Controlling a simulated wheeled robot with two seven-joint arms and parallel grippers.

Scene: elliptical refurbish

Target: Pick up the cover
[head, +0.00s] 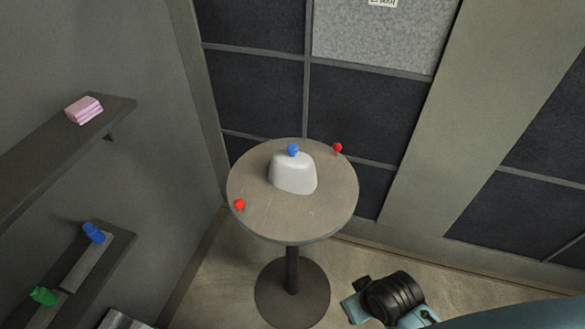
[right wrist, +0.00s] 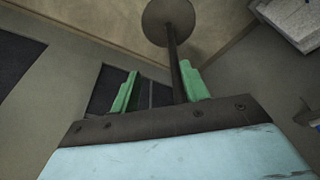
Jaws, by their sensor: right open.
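The cover (head: 293,176) looks like a light grey rounded block with a blue knob (head: 293,150) on top. It stands upright near the middle of a round table (head: 270,220). My right arm shows at the lower right of the head view, below and to the right of the table, well apart from the cover. My right gripper (right wrist: 158,88) shows its two green fingers spread apart and empty in the right wrist view. The cover is not in that view. My left gripper is in neither view.
Red knobs (head: 239,204) (head: 337,147) sit at the table's left front and right back edges. The table's pedestal (right wrist: 172,65) shows behind the fingers. Left wall shelves (head: 50,165) hold a pink stack (head: 84,110), a blue item (head: 94,233) and a green item (head: 43,296). A panelled wall stands behind.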

